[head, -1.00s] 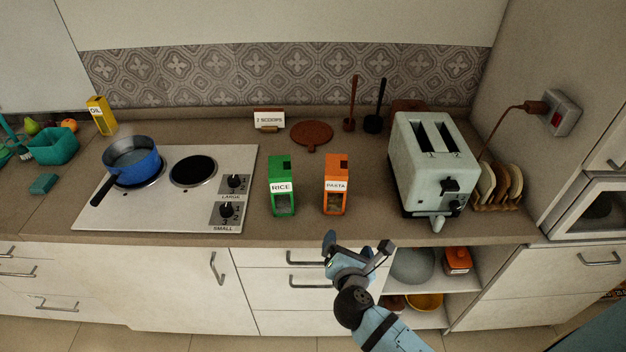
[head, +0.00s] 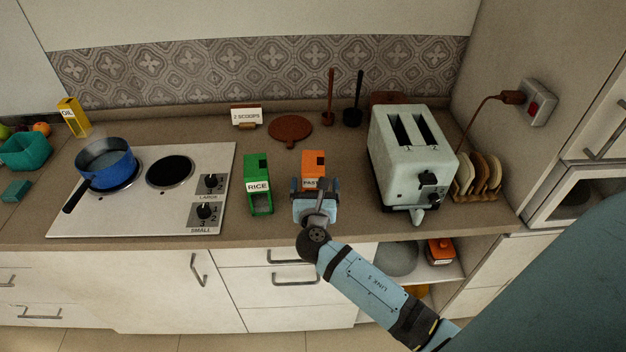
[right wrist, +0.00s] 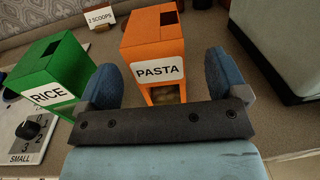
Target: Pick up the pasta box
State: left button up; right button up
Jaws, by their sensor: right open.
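The orange pasta box (head: 313,162) stands upright on the counter, its lower part hidden behind my right gripper in the head view. In the right wrist view the pasta box (right wrist: 156,45) shows its white PASTA label and dark top opening. My right gripper (head: 314,186) is open in front of the box. In the right wrist view its two blue fingers (right wrist: 160,82) are spread, one toward each side of the box's lower front, with no clear grip on it. My left gripper is not in view.
The green rice box (head: 258,186) stands just left of the pasta box. A toaster (head: 410,165) stands to the right, with a gap between. The stove (head: 130,205) with a blue pot (head: 105,165) is at the left. A round brown board (head: 290,128) lies behind.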

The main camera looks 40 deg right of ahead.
jog(key=x, duration=0.2)
jog(key=f+p+x, duration=0.1)
jog(key=x, duration=0.2)
jog(key=shift+w, duration=0.25)
jog(key=shift+a, duration=0.1)
jog(key=c, duration=1.1)
jog(key=shift+o, duration=0.2)
jog(key=shift+r, duration=0.1)
